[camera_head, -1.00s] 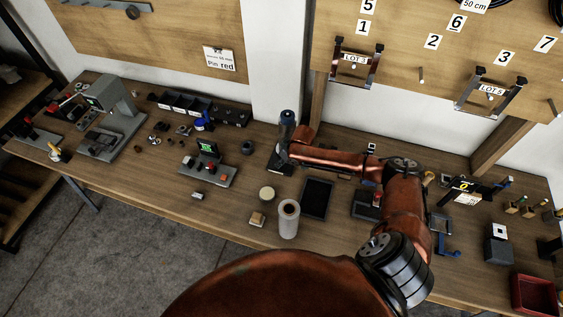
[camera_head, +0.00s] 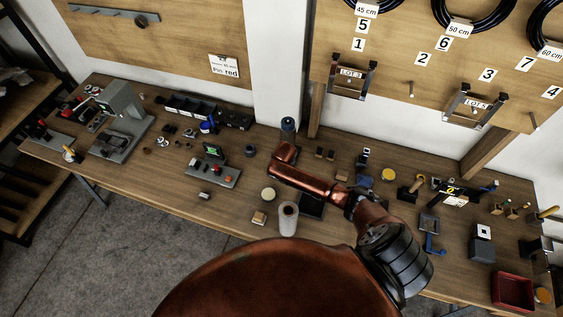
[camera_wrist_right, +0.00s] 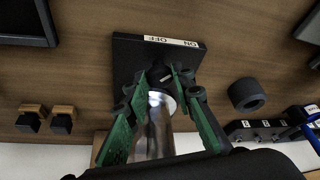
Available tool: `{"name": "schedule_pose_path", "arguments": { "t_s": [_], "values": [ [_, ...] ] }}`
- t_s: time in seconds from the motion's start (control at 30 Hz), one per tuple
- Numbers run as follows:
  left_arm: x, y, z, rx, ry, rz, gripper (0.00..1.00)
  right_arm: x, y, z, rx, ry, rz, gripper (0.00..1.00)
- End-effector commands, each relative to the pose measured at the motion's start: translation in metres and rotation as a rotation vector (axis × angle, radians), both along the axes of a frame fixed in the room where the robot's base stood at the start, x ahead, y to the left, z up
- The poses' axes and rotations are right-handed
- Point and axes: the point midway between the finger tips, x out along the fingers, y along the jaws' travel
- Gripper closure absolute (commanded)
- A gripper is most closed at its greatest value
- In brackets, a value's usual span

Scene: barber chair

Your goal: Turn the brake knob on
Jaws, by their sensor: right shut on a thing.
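The brake knob (camera_wrist_right: 161,77) is a small dark part on a black square base (camera_wrist_right: 128,58), seen in the right wrist view. A white label (camera_wrist_right: 172,41) reading ON and OFF lies along the base's upper edge there. My right gripper (camera_wrist_right: 167,76) has its green fingers closed in on both sides of the knob. A shiny silver cylinder (camera_wrist_right: 157,125) shows between the fingers and partly hides the knob's shape, so I cannot tell its setting. In the head view my right arm reaches to the back of the bench and hides the knob and fingertips. My left gripper is not in view.
On the bench (camera_head: 235,206), a black ring (camera_wrist_right: 247,95) and small wooden blocks (camera_wrist_right: 62,115) lie beside the base. A white roll (camera_head: 288,218) stands near the front edge, and a red bin (camera_head: 512,290) is at the right. The wall is close behind.

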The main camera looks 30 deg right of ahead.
Motion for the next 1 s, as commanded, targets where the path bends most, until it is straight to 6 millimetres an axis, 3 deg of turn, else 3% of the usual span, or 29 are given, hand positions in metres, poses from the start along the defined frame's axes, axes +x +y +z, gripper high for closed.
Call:
{"name": "schedule_pose_path", "arguments": {
  "t_s": [0.37, 1.0],
  "values": [
    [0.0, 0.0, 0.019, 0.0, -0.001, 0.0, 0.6, 0.001, 0.005, -0.001, 0.003, 0.005, -0.358, 1.0],
    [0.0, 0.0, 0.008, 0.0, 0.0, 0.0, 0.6, 0.004, 0.004, -0.002, -0.002, 0.004, -0.806, 1.0]
  ]
}}
